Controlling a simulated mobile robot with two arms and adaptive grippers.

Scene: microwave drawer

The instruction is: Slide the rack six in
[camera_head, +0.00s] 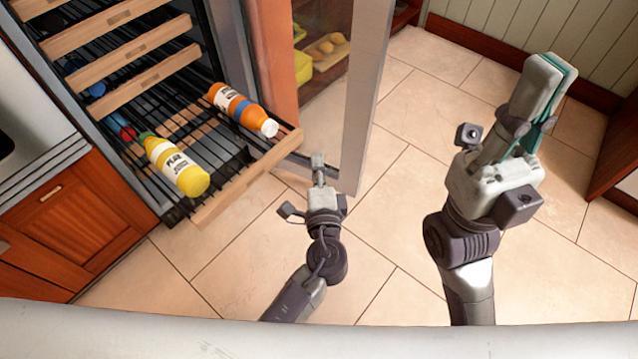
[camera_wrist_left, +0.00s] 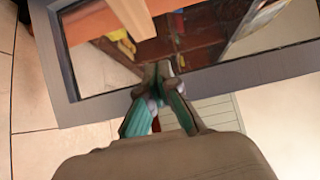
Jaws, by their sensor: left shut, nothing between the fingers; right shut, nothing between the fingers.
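The pulled-out rack (camera_head: 246,178) is the lowest one showing in the open cooler cabinet at the left of the head view. It has dark wire bars and a wooden front edge, and juts out past the racks above it. A yellow bottle (camera_head: 178,168) and an orange, white and blue bottle (camera_head: 238,107) lie on it. My left gripper (camera_head: 318,162) is shut and empty, right of the rack's front edge and apart from it. In the left wrist view its fingertips (camera_wrist_left: 157,72) meet before a grey-framed glass door. My right gripper (camera_head: 552,75) is shut and empty, far right.
The open glass door (camera_head: 362,95) stands right of the rack, its lower corner close to my left gripper. Upper racks (camera_head: 112,28) with wooden fronts sit further in. A wooden cabinet (camera_head: 75,215) is at lower left. Tiled floor (camera_head: 420,120) is clear between the door and my right arm.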

